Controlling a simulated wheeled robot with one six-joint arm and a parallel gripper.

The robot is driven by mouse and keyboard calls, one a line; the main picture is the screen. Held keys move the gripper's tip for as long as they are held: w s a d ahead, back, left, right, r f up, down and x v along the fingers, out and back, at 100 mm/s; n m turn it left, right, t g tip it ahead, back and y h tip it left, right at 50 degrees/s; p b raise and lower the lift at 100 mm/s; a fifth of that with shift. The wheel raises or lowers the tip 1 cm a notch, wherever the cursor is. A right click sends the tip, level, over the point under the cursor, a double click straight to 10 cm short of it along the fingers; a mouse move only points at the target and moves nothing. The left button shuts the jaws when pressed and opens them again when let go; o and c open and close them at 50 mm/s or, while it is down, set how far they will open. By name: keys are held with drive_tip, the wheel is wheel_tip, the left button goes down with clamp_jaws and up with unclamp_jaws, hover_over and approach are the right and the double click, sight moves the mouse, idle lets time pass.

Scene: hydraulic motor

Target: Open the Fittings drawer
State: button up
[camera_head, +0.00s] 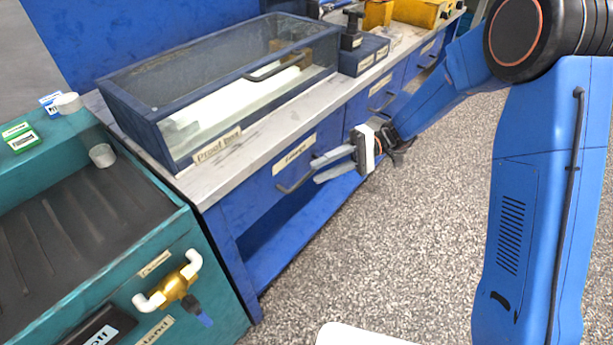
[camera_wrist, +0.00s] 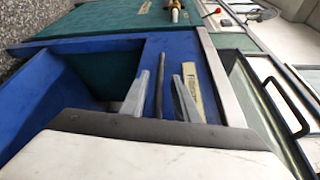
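The blue drawer front (camera_head: 265,188) below the worktop carries a pale label (camera_head: 293,155), which reads like "Fittings" in the wrist view (camera_wrist: 192,90). The drawer looks closed. Its dark bar handle (camera_head: 292,185) is on the front below the label. My gripper (camera_head: 315,171) is open, with its two grey fingers pointing at this drawer front. In the wrist view, the handle (camera_wrist: 159,90) shows between the two spread fingers (camera_wrist: 161,76). I cannot tell whether either finger touches it.
A glass-sided proof box (camera_head: 215,95) stands on the worktop above. Other drawers (camera_head: 380,92) line the bench to the right. An open space (camera_head: 290,225) lies under the drawer. A teal stand (camera_head: 110,275) adjoins at left. Speckled floor (camera_head: 400,240) in front is clear.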

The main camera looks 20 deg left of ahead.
sight(306, 175)
drive_tip(key=shift+x, duration=2.6)
clamp_jaws()
